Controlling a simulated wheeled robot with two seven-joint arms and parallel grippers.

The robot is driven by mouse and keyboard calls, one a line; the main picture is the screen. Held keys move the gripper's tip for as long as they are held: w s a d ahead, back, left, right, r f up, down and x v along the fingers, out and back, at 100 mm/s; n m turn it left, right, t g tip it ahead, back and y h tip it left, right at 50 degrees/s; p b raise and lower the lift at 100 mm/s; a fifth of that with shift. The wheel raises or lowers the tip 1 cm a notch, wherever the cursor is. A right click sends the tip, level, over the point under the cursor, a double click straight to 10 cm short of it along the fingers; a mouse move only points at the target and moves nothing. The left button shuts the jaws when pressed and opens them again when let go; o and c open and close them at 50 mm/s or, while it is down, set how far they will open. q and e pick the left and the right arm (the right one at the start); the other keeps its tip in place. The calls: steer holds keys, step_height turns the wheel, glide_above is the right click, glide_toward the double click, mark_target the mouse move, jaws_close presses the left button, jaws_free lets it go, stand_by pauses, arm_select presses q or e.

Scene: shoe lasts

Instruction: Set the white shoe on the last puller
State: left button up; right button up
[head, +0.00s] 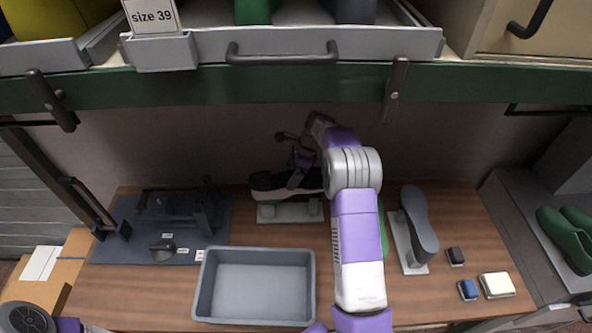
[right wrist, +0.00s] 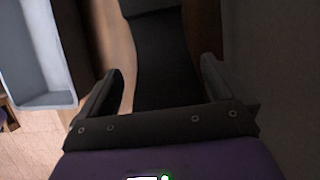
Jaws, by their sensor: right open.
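A shoe with a dark upper and a white sole edge (head: 312,181) sits on a pale stand (head: 288,212) at the back middle of the bench; no all-white shoe shows. My right gripper (head: 296,178) is at this shoe, partly hiding it. In the right wrist view my right gripper (right wrist: 162,70) is open, with a dark surface (right wrist: 165,50) between its fingers; contact cannot be told. The last puller (head: 180,208), a dark metal fixture, stands on a dark mat (head: 110,240) at the left. My left gripper is out of view.
A grey tray (head: 255,322) lies at the front middle. A grey last or sole on a stand (head: 418,225), small blocks (head: 497,285) and a green thing (head: 384,235) are right. A shelf with a drawer handle (head: 283,59) overhangs the bench. Green shoes (head: 565,240) stand far right.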

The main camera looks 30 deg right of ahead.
mark_target(288, 179)
steer(key=shift+b+x, duration=0.85)
steer(key=shift+x, duration=2.35)
steer(key=shift+f, duration=0.15)
steer(key=c, duration=1.3)
steer(key=shift+w+r+p, duration=0.15)
steer(key=shift+r+p, duration=1.8)
steer(key=shift+r, duration=0.6)
steer(key=shift+r+p, duration=2.75)
steer(key=shift+r, duration=0.7)
